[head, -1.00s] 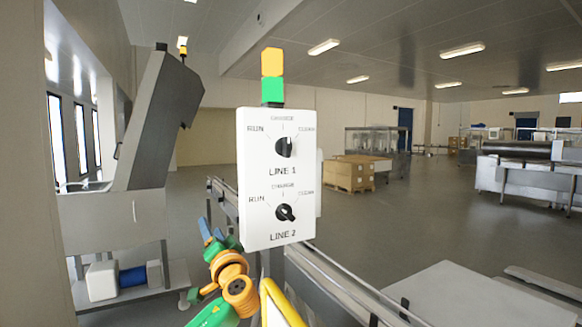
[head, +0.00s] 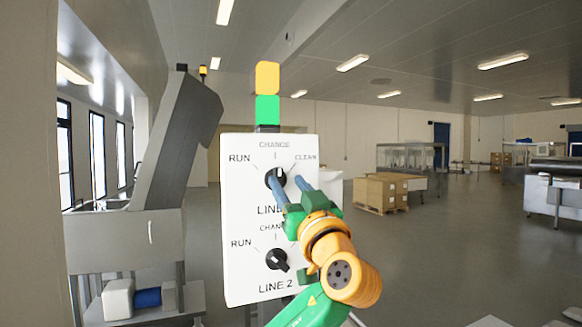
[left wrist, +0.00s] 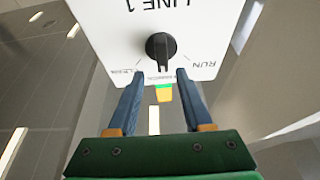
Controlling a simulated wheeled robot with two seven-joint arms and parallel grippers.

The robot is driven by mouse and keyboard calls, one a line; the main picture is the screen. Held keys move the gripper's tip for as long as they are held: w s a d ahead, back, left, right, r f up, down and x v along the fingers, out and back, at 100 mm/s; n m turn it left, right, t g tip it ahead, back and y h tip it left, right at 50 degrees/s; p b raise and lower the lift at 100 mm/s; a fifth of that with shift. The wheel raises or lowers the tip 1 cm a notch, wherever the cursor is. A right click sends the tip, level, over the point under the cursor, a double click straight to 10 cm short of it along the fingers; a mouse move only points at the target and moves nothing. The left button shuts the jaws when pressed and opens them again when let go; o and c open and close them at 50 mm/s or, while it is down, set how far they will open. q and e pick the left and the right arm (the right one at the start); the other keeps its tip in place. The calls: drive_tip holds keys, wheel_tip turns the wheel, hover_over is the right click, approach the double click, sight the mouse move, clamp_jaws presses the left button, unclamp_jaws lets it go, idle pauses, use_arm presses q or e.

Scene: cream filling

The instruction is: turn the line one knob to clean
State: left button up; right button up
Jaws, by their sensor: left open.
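The white control panel (head: 240,205) faces me, with the black line one knob (head: 275,177) above the black line two knob (head: 277,260). The line one knob points up at CHANGE; the left wrist view, upside down, shows this knob (left wrist: 160,50) pointing at CHANGE too. CLEAN is printed to its upper right, RUN to its left. My left gripper (head: 288,180) is open in front of the panel, its two blue fingers (left wrist: 159,74) spread either side of the line one knob's axis. I cannot tell whether they touch it. My gripper covers part of the LINE 1 lettering.
A green and amber light stack (head: 268,92) stands on top of the panel. A grey slanted machine (head: 180,140) is at the left. Cardboard boxes (head: 380,192) and steel tables stand further back. The floor to the right is open.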

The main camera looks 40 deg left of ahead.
sight(281, 175)
use_arm(q)
drive_tip(key=a+r, duration=0.1)
drive_tip(key=a+r+p, duration=0.1)
drive_tip(key=shift+s+a, duration=0.2)
drive_tip(key=shift+a, duration=0.15)
drive_tip(key=shift+w+a+f, duration=0.25)
drive_tip(key=shift+w+f, duration=0.05)
drive_tip(key=shift+w, duration=0.4)
drive_tip(key=shift+w+f, duration=0.1)
drive_tip(key=shift+w, duration=0.15)
drive_tip(key=shift+d, duration=0.1)
drive_tip(key=shift+c, duration=0.9)
drive_tip(key=shift+s, duration=0.25)
clamp_jaws()
use_arm(e)
drive_tip(key=shift+s+r, duration=0.25)
drive_tip(key=shift+r, duration=1)
